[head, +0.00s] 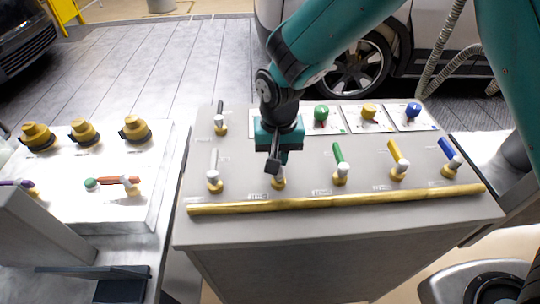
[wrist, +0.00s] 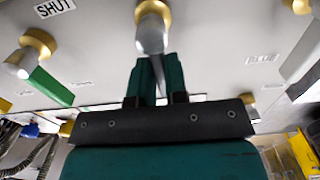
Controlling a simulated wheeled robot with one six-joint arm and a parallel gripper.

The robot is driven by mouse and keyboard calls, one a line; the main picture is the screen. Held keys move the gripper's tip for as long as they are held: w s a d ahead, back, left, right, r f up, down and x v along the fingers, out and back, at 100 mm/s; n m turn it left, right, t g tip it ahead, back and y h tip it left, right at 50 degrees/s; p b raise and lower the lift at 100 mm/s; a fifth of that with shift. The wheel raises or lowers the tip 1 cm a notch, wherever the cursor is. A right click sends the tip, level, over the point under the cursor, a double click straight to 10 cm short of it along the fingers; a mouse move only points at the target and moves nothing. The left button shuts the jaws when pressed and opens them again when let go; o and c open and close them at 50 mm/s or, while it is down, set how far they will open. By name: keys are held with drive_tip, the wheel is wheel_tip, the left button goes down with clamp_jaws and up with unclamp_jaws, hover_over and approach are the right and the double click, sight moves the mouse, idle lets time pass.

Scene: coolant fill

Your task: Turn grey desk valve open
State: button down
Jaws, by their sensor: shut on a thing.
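The grey desk valve (head: 279,183) stands in the front row of the sloped desk panel, with a brass base and a silver hub. In the wrist view its hub (wrist: 151,36) is at top centre, with a thin grey lever running from it between my fingers. My gripper (head: 274,160) is over this valve, and in the wrist view my gripper (wrist: 157,80) is shut on the lever. The head view mostly hides the lever behind my gripper, so its exact angle is hard to tell.
A pale-levered valve (head: 214,172) stands to the left, and a green-levered valve (head: 340,165) to the right. Yellow (head: 398,158) and blue (head: 450,155) valves follow. A brass rail (head: 340,200) runs along the front edge. A side bench (head: 90,215) stands left.

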sight(278, 157)
drive_tip(key=shift+w+r, duration=0.1)
drive_tip(key=shift+w, duration=0.05)
drive_tip(key=c, duration=1.1)
unclamp_jaws()
drive_tip(key=shift+c, duration=0.2)
wheel_tip(278, 157, up, 17)
drive_tip(key=b, duration=0.1)
drive_tip(key=shift+r+b, duration=0.15)
drive_tip(key=shift+b, duration=0.25)
drive_tip(key=s+d+n+y, duration=0.2)
drive_tip(key=s+d, duration=0.3)
drive_tip(key=s, duration=0.4)
drive_tip(key=s+d+n+y, duration=0.2)
drive_tip(key=s+d+n, duration=0.3)
drive_tip(key=s, duration=0.5)
drive_tip(key=shift+d, duration=0.5)
